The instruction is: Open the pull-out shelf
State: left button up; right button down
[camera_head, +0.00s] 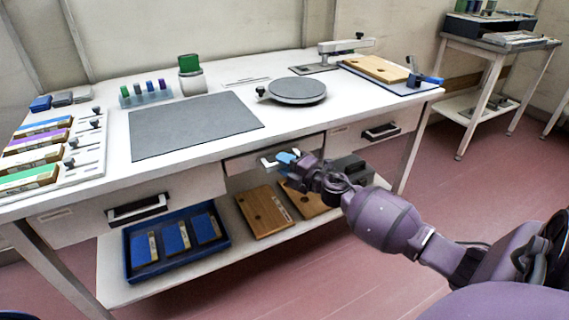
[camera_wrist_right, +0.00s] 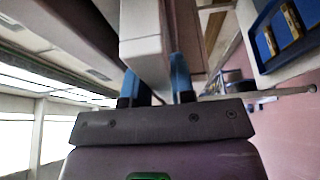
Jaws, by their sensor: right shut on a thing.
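The pull-out shelf (camera_head: 241,164) is a pale panel under the worktop, between two drawers with dark handles. Its white handle (camera_head: 267,160) stands at the front, partly hidden by my right gripper. My right gripper (camera_head: 285,159), purple with blue fingertips, is at this handle and shut on it. In the right wrist view, the blue fingers (camera_wrist_right: 159,82) stand on either side of a pale block-like part (camera_wrist_right: 143,35). I cannot tell exactly how far out the shelf stands. My left gripper is not in view.
The white worktop (camera_head: 300,122) carries a grey mat (camera_head: 193,125), a round turntable (camera_head: 297,91) and colored blocks at left. Drawers flank the shelf at left (camera_head: 80,216) and right (camera_head: 345,138). Below, a lower shelf holds a blue tray (camera_head: 223,250) and wooden boards (camera_head: 263,212). Pink floor in front is clear.

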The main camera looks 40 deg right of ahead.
pick_arm(q)
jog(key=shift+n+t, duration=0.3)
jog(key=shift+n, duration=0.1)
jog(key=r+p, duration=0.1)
jog(key=p, duration=0.1)
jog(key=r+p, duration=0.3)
jog(key=p, duration=0.1)
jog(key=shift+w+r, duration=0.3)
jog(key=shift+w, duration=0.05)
pick_arm(e)
jog(key=s+a, duration=0.3)
jog(key=s, duration=1)
jog(key=s+a, duration=0.3)
jog(key=s, duration=1)
jog(key=shift+a, duration=0.1)
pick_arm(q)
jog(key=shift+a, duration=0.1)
pick_arm(e)
jog(key=c, duration=1)
grip_release()
jog(key=shift+o, duration=0.2)
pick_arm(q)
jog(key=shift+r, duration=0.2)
pick_arm(e)
jog(key=s+d, duration=0.1)
jog(key=s, duration=0.9)
jog(key=shift+s+d, duration=0.3)
jog(key=shift+d, duration=0.05)
